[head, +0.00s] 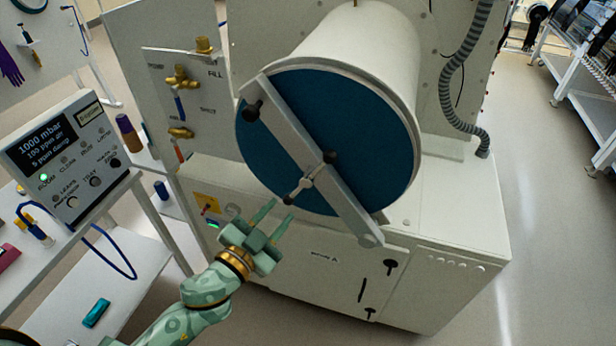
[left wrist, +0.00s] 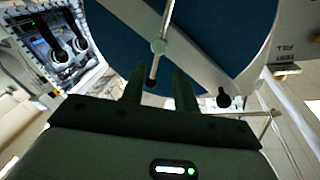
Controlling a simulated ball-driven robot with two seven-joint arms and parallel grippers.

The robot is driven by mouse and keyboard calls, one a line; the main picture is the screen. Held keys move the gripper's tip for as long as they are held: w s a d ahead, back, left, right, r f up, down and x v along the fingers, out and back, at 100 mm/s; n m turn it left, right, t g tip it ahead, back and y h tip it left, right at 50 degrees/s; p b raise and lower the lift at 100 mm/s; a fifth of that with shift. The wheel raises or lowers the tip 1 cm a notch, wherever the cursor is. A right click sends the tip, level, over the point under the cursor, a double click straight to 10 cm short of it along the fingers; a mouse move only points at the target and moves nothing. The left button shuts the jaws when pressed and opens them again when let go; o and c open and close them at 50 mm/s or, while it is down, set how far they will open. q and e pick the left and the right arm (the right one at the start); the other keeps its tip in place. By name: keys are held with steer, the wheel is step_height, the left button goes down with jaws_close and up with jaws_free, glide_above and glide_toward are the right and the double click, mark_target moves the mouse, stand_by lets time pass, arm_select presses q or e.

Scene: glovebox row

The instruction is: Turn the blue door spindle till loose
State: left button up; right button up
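The blue round door (head: 375,130) closes the end of a white cylinder, with a grey bar (head: 285,125) set diagonally across it. The spindle (head: 308,182) sits on the bar as a small metal hub with a crank arm and dark end knobs. My left gripper (head: 281,211) is open just below the crank's lower end, fingers pointing up at it. In the left wrist view the spindle (left wrist: 158,47) shows above the open left gripper (left wrist: 158,80), and the crank's lower end appears between the two fingers. I cannot tell whether they touch it. My right gripper is not in view.
A control panel (head: 65,155) with a lit display stands at the left. A valve plate (head: 180,105) with brass fittings is left of the door. A ribbed hose (head: 450,85) runs down at the right. The white cabinet (head: 440,265) lies below the door; open floor is at the right.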

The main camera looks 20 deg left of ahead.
mark_target(306, 182)
arm_select(q)
steer(key=x, duration=1.2)
steer(key=shift+p, duration=0.4)
jaws_close()
